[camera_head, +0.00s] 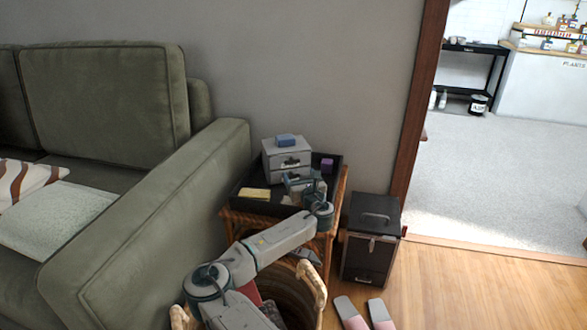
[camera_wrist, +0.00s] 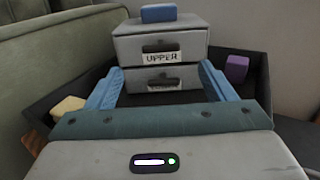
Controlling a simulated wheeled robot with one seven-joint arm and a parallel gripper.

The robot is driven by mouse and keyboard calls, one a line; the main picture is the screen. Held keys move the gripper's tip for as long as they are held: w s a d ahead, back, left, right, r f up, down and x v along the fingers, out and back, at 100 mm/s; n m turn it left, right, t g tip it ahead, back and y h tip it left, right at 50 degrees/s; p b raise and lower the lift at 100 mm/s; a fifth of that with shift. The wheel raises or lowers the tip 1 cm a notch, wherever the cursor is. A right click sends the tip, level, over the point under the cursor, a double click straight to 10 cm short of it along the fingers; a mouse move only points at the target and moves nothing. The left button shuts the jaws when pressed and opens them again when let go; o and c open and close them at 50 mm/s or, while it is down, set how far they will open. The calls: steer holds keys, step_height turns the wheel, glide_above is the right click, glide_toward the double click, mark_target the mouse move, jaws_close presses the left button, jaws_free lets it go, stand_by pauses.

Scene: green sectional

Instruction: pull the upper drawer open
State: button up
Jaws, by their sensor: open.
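A small grey box with two drawers (camera_head: 287,158) stands in a dark tray on a wicker side table beside the sofa. In the wrist view its upper drawer (camera_wrist: 188,46) bears the label "UPPER" under a dark handle slot and looks shut. The lower drawer (camera_wrist: 136,80) is below it, also looking shut, its label partly hidden. My gripper (camera_wrist: 162,80) is open, its two blue fingers apart on either side of the lower drawer's front, seemingly short of it. Nothing shows between the fingers. In the head view my gripper (camera_head: 298,182) is just in front of the box.
A blue block (camera_wrist: 158,13) lies on top of the box. A yellow block (camera_wrist: 67,107) and a purple block (camera_wrist: 236,68) lie in the dark tray (camera_wrist: 262,88) to either side. The sofa arm (camera_head: 160,220) is close on the left; a black case (camera_head: 371,240) stands right.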

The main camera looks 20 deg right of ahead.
mark_target(292, 162)
steer(key=w, duration=0.2)
steer(key=w+b, duration=0.1)
steer(key=w, duration=0.2)
steer(key=w+b, duration=0.1)
steer(key=w, duration=0.2)
steer(key=shift+w+d, duration=0.1)
steer(key=shift+d, duration=0.15)
